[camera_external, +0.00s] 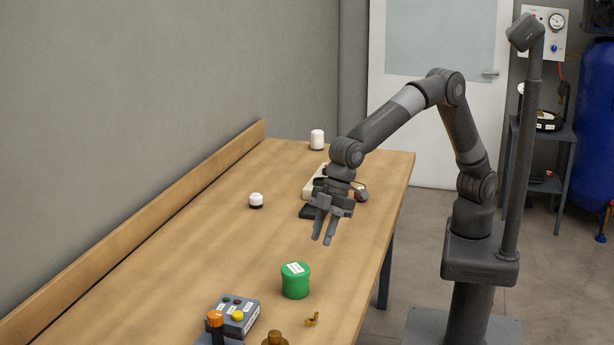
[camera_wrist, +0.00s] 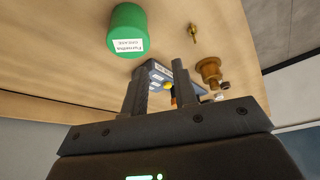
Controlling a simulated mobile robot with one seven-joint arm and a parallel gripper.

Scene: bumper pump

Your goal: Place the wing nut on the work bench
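A small brass piece, which looks like the wing nut (camera_external: 312,320), lies on the wooden work bench (camera_external: 215,225) near its right edge, to the right of and nearer the camera than the green tub. It also shows in the wrist view (camera_wrist: 194,32), resting on the bench top and apart from my fingers. My gripper (camera_external: 322,240) points down above the bench, farther back than the green tub. In the wrist view its two fingers (camera_wrist: 159,72) are spread with a gap between them, and nothing is held.
A labelled green tub (camera_external: 295,283) stands near the wing nut. A grey control box (camera_external: 237,316), an orange-topped item (camera_external: 215,319) and a brass knobbed part (camera_external: 274,339) are close by. The bench's left middle is clear.

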